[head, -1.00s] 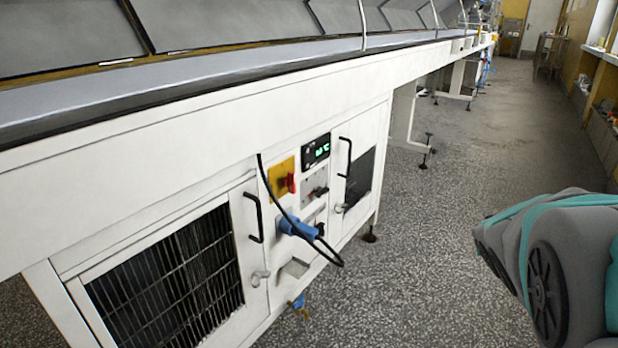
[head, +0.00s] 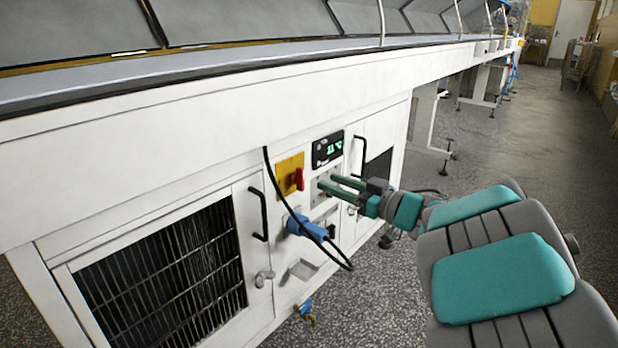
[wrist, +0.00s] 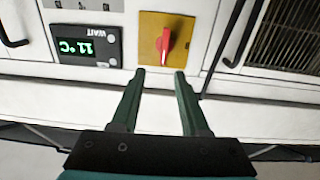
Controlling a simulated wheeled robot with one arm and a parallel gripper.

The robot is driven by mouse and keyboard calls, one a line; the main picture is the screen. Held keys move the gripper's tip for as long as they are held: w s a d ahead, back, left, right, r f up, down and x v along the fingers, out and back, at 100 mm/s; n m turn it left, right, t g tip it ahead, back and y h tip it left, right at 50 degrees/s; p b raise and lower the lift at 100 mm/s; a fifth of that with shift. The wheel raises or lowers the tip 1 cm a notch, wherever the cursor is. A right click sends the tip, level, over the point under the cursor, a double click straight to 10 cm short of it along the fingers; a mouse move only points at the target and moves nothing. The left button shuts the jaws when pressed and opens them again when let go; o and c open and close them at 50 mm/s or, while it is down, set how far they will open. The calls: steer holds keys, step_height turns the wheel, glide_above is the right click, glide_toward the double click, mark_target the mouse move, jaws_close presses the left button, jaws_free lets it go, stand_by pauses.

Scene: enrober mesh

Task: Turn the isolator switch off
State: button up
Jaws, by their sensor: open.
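The isolator switch is a red handle (head: 299,179) on a yellow plate (head: 285,172) on the white cabinet front. In the wrist view the red handle (wrist: 165,42) stands close to upright, slightly tilted, on the yellow plate (wrist: 150,58). My gripper (head: 327,182) is open and empty, to the right of the switch in the head view. In the wrist view the fingers of my gripper (wrist: 160,72) point toward the plate, one on each side of the handle's line. The handle is beyond the fingertips and shows no contact with them.
A green-lit display (head: 327,149) sits right of the switch. A blue plug (head: 305,227) with a black cable (head: 277,190) hangs below and left. Black door handles (head: 257,214) stick out nearby. The speckled floor (head: 490,150) to the right is open.

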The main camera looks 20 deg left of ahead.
mark_target(304, 175)
steer(key=x, duration=0.8)
steer(key=shift+s+f, duration=0.1)
steer(key=shift+s, duration=0.1)
jaws_close()
steer(key=shift+f, duration=0.1)
stand_by(0.3)
